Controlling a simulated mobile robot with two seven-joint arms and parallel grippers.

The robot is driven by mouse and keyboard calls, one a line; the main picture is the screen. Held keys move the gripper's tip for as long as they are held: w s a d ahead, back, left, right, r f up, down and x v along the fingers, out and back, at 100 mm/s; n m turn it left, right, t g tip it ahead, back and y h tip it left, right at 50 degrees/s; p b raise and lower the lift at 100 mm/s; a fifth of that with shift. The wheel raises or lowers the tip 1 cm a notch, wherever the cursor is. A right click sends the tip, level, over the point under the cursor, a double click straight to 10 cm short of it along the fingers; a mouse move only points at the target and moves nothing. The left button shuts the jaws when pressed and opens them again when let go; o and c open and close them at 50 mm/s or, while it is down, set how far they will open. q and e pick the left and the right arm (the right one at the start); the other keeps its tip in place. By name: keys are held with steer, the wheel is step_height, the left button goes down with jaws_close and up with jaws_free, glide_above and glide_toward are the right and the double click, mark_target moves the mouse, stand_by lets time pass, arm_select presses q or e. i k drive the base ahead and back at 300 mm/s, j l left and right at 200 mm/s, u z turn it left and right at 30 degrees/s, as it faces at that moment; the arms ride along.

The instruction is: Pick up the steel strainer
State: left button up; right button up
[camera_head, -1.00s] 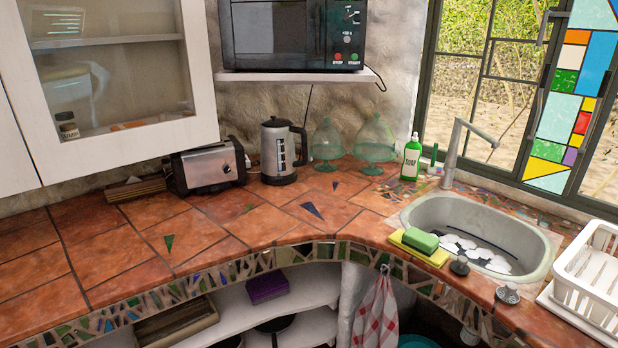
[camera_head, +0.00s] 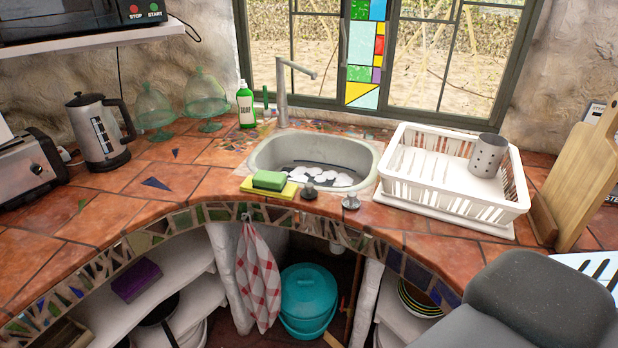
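A grey steel cup with round holes in its side (camera_head: 487,155), which looks like the steel strainer, stands in the right part of the white dish rack (camera_head: 420,192). It is upright and leans slightly. The rack sits on the tiled counter to the right of the sink. The rack's front wall is in front of the cup, but most of the cup shows. Neither of my grippers is in view, so nothing is seen touching the cup.
The sink (camera_head: 263,157) holds dishes. A green sponge (camera_head: 269,180) lies on a yellow cloth at its front left. A soap bottle (camera_head: 246,106) and tap stand behind. Wooden cutting boards (camera_head: 583,180) lean close to the rack's right. Bare tiles lie in front of the rack.

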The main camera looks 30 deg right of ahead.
mark_target(350, 202)
steer(key=z, duration=1.3)
steer(key=j, duration=0.1)
